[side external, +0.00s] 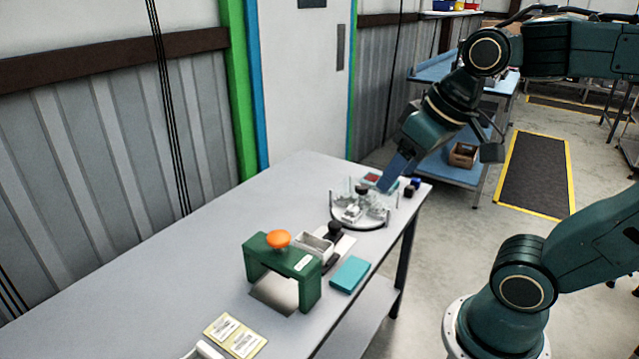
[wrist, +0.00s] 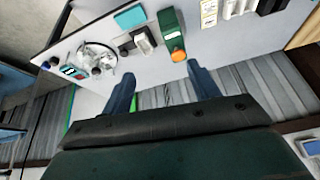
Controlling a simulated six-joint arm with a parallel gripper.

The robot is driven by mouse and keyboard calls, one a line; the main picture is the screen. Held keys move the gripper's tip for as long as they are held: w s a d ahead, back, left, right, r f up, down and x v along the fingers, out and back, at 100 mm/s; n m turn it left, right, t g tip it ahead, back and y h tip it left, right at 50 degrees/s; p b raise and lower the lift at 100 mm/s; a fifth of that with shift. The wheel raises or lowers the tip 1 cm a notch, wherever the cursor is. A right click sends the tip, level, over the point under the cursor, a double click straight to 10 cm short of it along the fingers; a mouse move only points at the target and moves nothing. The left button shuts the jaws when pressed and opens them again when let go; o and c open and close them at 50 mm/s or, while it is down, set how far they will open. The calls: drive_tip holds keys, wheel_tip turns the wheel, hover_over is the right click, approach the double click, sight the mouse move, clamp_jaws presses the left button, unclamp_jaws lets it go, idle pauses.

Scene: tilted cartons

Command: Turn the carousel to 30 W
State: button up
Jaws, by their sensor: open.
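The carousel (side external: 372,224) is a round, light-coloured disc with upright posts, pale parts on it and a dark knob in the middle. It stands near the far right end of the table in the side view. It also shows at upper left in the wrist view (wrist: 92,49). No 30 W marking is readable. My gripper (side external: 386,187) is open and empty, with blue fingers pointing down. In the side view it overlaps the carousel's far right side. In the wrist view the gripper (wrist: 160,75) is apart from the carousel, which lies left of the left finger.
A green frame with an orange knob (side external: 278,239) stands nearer on the table (side external: 190,262). A grey bin (side external: 314,248), a black knob (side external: 334,230) and a teal block (side external: 350,274) are beside it. Yellow label cards (side external: 235,336) lie in front. Small dark blocks (side external: 412,187) sit at the far edge.

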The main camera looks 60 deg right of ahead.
drive_tip(key=w+d+r+m+g, duration=0.1)
drive_tip(key=w+d+r+m, duration=0.2)
drive_tip(key=w+d+m, duration=0.5)
drive_tip(key=m+g, duration=0.4)
drive_tip(key=m, duration=0.7)
hover_over(362, 186)
wheel_tip(362, 186, down, 18)
drive_tip(key=shift+a, duration=0.15)
drive_tip(key=shift+f, duration=0.1)
wheel_tip(362, 186, down, 14)
drive_tip(key=shift+r, duration=0.25)
clamp_jaws()
